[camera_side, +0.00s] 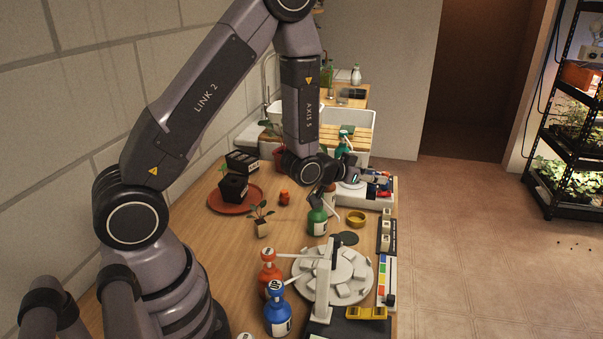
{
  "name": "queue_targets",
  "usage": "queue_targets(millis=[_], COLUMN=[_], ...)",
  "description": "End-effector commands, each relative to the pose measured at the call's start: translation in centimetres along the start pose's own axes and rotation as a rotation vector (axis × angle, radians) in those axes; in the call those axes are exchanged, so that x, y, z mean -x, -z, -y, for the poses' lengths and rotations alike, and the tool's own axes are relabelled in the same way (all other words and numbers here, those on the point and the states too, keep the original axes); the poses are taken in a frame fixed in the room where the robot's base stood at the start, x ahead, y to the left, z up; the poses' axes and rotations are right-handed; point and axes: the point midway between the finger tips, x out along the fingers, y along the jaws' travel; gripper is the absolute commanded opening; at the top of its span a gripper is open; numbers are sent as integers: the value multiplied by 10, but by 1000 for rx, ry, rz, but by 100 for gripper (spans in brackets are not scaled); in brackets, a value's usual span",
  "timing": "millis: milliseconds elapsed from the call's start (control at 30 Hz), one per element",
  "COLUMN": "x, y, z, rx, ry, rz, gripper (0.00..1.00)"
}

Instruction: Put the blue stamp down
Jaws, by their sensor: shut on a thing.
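My gripper (316,197) hangs from the wrist over the far middle of the bench. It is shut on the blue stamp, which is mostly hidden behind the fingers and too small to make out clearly. I cannot tell whether the stamp touches anything below.
A white round carousel (333,291) stands at the front right. Red (268,275) and blue (278,314) bottles stand left of it. Bare wood lies at the left front.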

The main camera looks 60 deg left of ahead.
Motion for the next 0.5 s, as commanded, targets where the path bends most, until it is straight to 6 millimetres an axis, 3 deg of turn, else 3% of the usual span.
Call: queue_targets(millis=[133,500], x=[-10,-67], y=[5,8], z=[1,54], rx=[24,221], ry=[53,524], rz=[-3,0], gripper=[0,0])
